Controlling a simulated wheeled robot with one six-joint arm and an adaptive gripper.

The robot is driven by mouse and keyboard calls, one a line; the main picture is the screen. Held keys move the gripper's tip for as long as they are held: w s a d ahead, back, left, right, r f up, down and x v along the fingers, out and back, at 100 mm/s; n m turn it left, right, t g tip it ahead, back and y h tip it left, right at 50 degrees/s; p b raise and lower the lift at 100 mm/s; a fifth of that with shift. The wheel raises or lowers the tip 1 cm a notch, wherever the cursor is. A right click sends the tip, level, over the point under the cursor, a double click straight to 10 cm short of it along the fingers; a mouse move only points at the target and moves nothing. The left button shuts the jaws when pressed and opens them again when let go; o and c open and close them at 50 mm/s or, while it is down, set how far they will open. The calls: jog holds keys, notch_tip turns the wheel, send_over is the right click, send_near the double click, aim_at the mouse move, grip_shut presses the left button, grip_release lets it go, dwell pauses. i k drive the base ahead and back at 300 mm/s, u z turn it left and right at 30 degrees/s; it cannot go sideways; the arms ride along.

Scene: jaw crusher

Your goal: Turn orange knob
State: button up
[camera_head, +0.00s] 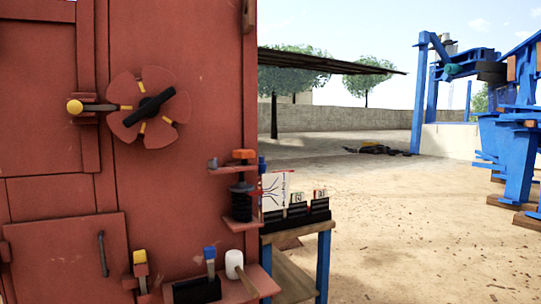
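Nothing visible touches the knob.
The red machine wall (195,215) fills the left, with a black-handled fan-shaped wheel (150,107) and a yellow-tipped lever (76,106). Open ground lies right, before blue machinery (520,145).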

aim_at(243, 154)
jog(key=z, duration=0.5)
jog(key=i, duration=0.7)
jog(key=z, duration=0.25)
